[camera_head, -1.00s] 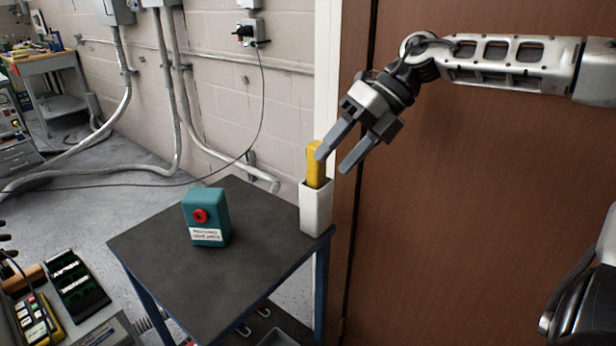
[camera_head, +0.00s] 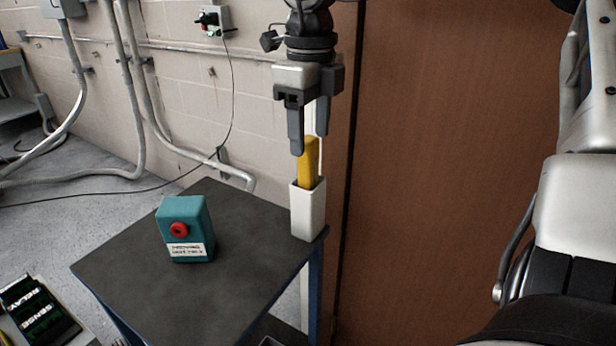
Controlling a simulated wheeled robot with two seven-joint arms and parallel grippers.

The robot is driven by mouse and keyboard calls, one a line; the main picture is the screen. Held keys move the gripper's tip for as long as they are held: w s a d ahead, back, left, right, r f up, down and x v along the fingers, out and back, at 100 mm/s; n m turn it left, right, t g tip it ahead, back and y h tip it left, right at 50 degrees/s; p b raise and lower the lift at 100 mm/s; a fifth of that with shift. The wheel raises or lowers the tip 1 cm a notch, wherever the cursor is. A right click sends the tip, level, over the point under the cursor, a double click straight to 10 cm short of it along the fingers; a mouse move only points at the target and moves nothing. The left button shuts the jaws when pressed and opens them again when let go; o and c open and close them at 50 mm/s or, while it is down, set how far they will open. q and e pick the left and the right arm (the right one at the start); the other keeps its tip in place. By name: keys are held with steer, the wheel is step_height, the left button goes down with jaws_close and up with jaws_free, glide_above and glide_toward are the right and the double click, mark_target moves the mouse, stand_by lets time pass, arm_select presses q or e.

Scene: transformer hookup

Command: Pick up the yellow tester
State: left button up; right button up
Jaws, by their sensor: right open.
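The yellow tester (camera_head: 308,168) stands upright in a white holder (camera_head: 307,212) at the far right corner of the dark table. Its lower part is hidden inside the holder. My right gripper (camera_head: 309,143) points straight down just above the tester, with its fingers apart. The fingertips are around or just in front of the tester's top; I cannot tell whether they touch it. My left gripper is not in view.
A teal box (camera_head: 186,240) with a red button stands on the dark table (camera_head: 235,280), left of the holder. A brown door (camera_head: 450,130) and the block wall are close behind. A tray labelled relay and sense (camera_head: 38,310) lies at lower left.

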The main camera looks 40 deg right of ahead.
mark_target(308, 161)
steer(key=shift+w+f+p, duration=0.15)
steer(key=shift+f, duration=1.4)
steer(key=shift+w+f+p, duration=0.1)
steer(key=shift+f+p, duration=0.05)
steer(key=shift+f, duration=1.35)
steer(key=c, duration=1.2)
